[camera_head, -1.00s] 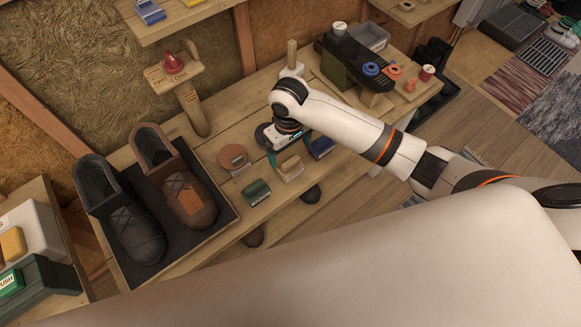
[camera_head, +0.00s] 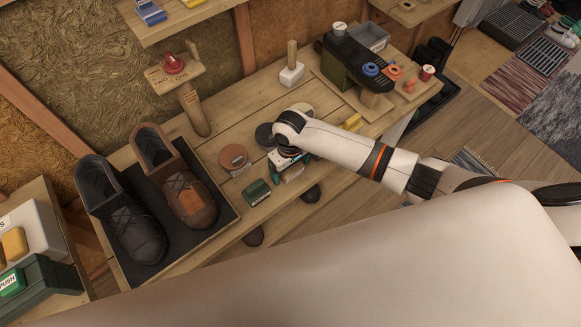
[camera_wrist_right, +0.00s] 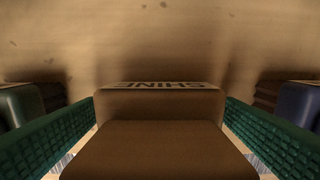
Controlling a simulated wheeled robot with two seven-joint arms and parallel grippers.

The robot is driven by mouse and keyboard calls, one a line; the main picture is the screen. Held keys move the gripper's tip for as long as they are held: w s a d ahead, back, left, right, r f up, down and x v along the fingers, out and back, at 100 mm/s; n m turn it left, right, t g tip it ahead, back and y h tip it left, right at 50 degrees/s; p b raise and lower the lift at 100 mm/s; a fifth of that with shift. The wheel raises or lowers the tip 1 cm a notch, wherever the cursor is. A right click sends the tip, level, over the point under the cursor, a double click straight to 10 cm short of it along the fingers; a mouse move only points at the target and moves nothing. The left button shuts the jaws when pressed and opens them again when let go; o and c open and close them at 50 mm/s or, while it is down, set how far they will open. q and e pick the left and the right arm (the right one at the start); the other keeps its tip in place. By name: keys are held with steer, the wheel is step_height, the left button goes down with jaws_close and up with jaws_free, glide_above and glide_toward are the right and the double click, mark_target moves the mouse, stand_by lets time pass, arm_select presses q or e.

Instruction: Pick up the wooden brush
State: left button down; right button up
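The wooden brush (camera_wrist_right: 158,130), a light brown block with SHINE lettered on its edge, fills the middle of the right wrist view. It stands on the workbench and shows partly under my right gripper in the head view (camera_head: 293,174). My right gripper (camera_wrist_right: 160,110) has its green ribbed fingers on either side of the brush, very close to its sides. I see no clear grip, and contact is hard to tell. In the head view my right gripper (camera_head: 285,162) is low over the bench and hides part of the brush. My left gripper is not in view.
A green brush (camera_head: 257,193) lies close left of the wooden one; a dark blue one (camera_wrist_right: 300,108) lies to its right. A brown round tin (camera_head: 234,157) and shoes on a dark tray (camera_head: 230,213) are further left. The bench's front edge is close.

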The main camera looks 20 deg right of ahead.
steer(key=c, duration=1)
step_height(320, 180, up, 10)
steer(key=shift+r, duration=0.1)
